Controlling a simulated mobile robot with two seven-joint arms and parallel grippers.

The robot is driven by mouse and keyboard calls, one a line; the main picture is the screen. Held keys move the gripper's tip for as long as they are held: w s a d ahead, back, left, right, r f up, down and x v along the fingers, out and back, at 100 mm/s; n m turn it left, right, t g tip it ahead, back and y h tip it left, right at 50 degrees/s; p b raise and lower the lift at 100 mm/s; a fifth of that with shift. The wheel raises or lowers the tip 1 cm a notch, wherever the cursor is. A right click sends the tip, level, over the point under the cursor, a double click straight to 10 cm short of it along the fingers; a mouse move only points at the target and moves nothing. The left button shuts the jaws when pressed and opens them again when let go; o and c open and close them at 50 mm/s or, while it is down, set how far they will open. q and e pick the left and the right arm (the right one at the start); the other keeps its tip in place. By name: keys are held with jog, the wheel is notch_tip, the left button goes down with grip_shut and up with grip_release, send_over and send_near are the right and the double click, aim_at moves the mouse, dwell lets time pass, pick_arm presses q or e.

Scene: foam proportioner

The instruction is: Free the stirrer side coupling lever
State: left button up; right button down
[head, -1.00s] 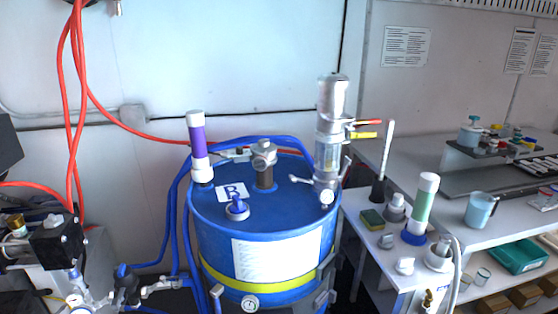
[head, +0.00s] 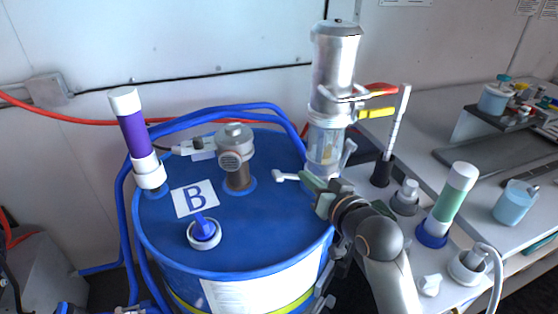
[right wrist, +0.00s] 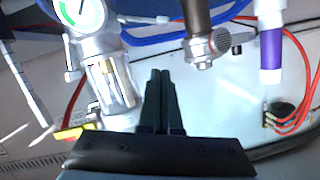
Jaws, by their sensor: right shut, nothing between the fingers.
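The stirrer (head: 334,62), a silver upright cylinder with a clear lower section, stands at the right rear of the blue drum (head: 262,215). It also shows in the right wrist view (right wrist: 112,82). A pale coupling lever (head: 284,176) points left from the stirrer's base. Another small lever (head: 349,149) slants up on the base's right side. My right gripper (head: 308,181) is shut and empty at the base, close to the left-pointing lever; I cannot tell whether they touch. Its closed fingers show in the right wrist view (right wrist: 160,82). My left gripper is not in view.
Red (head: 378,90) and yellow (head: 376,114) handles stick out right of the stirrer. A grey-capped fitting (head: 236,153), a purple tube (head: 134,133) and a blue plug (head: 203,230) stand on the drum. A bench (head: 420,130) with a green tube (head: 450,203) is at right.

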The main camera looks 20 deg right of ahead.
send_over(289, 177)
jog(key=s, duration=0.2)
jog(key=f, duration=0.2)
jog(key=shift+a+f+p, duration=0.25)
jog(key=shift+a+f, duration=0.3)
jog(key=shift+f, duration=0.4)
jog(key=shift+a+f+p, duration=0.25)
jog(key=shift+a+f, duration=0.25)
jog(key=shift+f, duration=0.4)
